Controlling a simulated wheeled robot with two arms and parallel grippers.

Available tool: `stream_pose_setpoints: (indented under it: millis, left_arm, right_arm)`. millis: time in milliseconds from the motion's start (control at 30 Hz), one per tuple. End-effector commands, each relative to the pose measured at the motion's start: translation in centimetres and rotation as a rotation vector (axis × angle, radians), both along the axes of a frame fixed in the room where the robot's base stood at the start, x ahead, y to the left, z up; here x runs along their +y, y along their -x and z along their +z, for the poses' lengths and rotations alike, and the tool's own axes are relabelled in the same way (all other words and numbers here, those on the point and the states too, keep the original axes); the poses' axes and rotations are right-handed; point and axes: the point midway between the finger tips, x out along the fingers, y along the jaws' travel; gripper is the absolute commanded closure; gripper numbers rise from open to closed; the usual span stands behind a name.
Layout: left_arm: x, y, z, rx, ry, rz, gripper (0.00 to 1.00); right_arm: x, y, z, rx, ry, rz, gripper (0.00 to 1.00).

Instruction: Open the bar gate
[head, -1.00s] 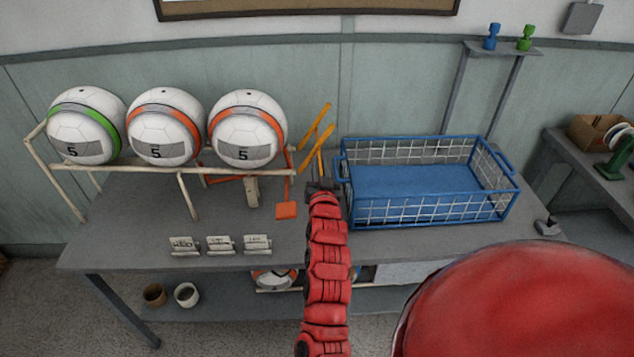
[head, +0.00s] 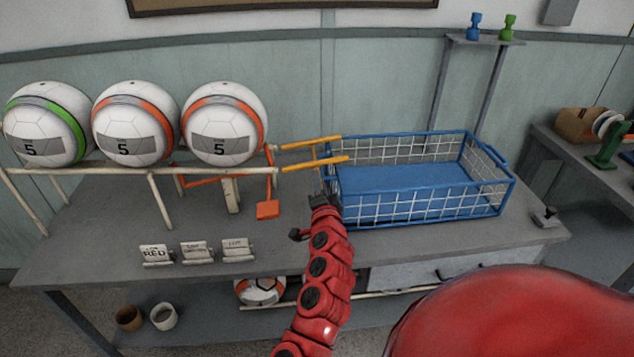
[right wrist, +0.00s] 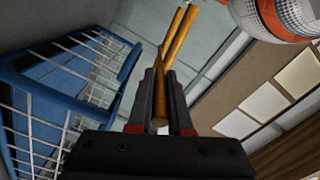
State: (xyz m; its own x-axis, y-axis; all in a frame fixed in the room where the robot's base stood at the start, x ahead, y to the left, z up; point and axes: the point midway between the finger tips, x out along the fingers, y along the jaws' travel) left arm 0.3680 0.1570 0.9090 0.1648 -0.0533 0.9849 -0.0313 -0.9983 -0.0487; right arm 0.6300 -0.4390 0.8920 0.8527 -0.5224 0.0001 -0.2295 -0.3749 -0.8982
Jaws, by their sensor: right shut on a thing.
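The yellow bar gate (head: 313,164) is at the right end of the ball rack. Its two bars lie nearly level and reach to the blue basket's left end. My right gripper (head: 322,197) is below the bars, beside the basket's left end. In the right wrist view my right gripper (right wrist: 160,95) is shut on a yellow-brown rod of the gate (right wrist: 180,38), which stands between the fingers. The exact grip point is hidden in the head view. My left gripper is not in view.
The rack (head: 120,168) holds three white balls, one green-banded and two orange-banded. An orange paddle (head: 267,210) hangs under its right end. The blue wire basket (head: 420,205) stands empty to the right. Small label signs (head: 197,252) stand on the table front.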

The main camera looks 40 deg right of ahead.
Motion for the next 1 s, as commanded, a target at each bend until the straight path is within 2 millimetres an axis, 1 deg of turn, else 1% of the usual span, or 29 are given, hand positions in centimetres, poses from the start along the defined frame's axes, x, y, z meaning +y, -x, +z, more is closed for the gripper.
stream_pose_setpoints:
  millis: [33,133,300,967,1000]
  left_arm:
    - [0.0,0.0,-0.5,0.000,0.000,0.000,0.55]
    - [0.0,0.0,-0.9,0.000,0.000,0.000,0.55]
    - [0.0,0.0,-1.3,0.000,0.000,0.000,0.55]
    - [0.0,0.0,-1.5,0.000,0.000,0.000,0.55]
    - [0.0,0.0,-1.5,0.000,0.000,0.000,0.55]
  right_arm:
    - [0.0,0.0,-0.6,-0.018,-0.029,0.000,1.00]
    - [0.0,0.0,-1.0,-0.048,-0.077,-0.001,1.00]
    - [0.0,0.0,-1.6,-0.045,-0.071,0.000,1.00]
    - [0.1,-0.1,-1.9,-0.043,-0.069,-0.001,1.00]
    - [0.1,-0.1,-1.9,-0.043,-0.069,-0.001,0.77]
